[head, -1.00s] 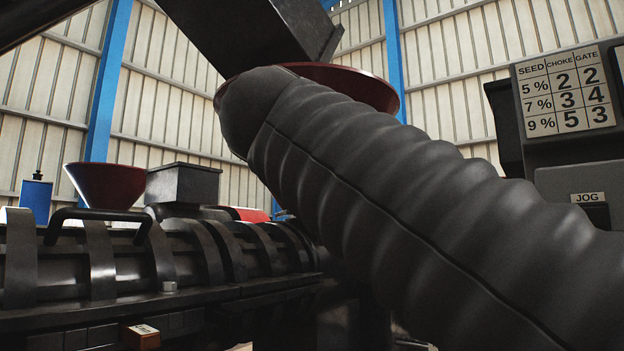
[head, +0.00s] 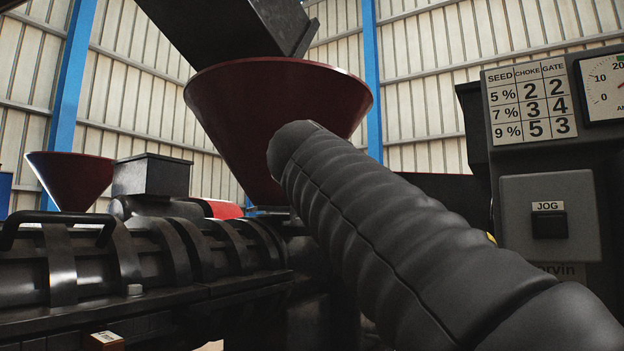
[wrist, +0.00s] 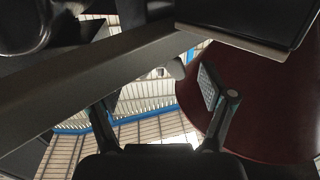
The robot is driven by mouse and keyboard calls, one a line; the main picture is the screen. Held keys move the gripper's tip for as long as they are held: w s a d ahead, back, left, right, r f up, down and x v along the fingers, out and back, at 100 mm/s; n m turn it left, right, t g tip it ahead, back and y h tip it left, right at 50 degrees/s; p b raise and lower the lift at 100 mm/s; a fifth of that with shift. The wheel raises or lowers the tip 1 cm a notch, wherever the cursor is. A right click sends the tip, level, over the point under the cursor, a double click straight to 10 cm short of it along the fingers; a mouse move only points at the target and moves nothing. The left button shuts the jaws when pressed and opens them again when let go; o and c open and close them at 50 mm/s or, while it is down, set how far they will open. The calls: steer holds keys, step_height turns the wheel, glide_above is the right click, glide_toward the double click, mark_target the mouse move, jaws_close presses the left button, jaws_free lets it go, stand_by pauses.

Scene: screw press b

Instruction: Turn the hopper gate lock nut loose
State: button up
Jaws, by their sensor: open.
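The dark red hopper (head: 250,100) stands in the middle of the head view, with my sleeved arm across its lower right side. The hopper also fills the right of the wrist view (wrist: 270,105). My gripper (wrist: 155,95) is open in the wrist view, its right finger in front of the hopper wall. A dark bar crosses the upper left of that view and covers the left fingertip. A small pale stub (wrist: 177,68) shows under the bar between the fingers; I cannot tell if it is the lock nut. My gripper is hidden in the head view.
A dark chute (head: 225,25) hangs over the hopper. The black press barrel (head: 150,260) with a handle (head: 55,218) runs along the lower left. A control box with a JOG button (head: 550,225) and a seed chart (head: 530,103) stands at the right.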

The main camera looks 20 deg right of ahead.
steer(key=shift+w+d, duration=0.45)
steer(key=shift+d, duration=0.05)
steer(key=shift+c, duration=0.3)
steer(key=c, duration=1.1)
steer(key=shift+y, duration=0.3)
steer(key=shift+n+t+y, duration=0.3)
steer(key=shift+n+t, duration=0.2)
steer(key=shift+n+t+y+p, duration=0.5)
steer(key=shift+n+t+y, duration=0.45)
steer(key=shift+y, duration=0.35)
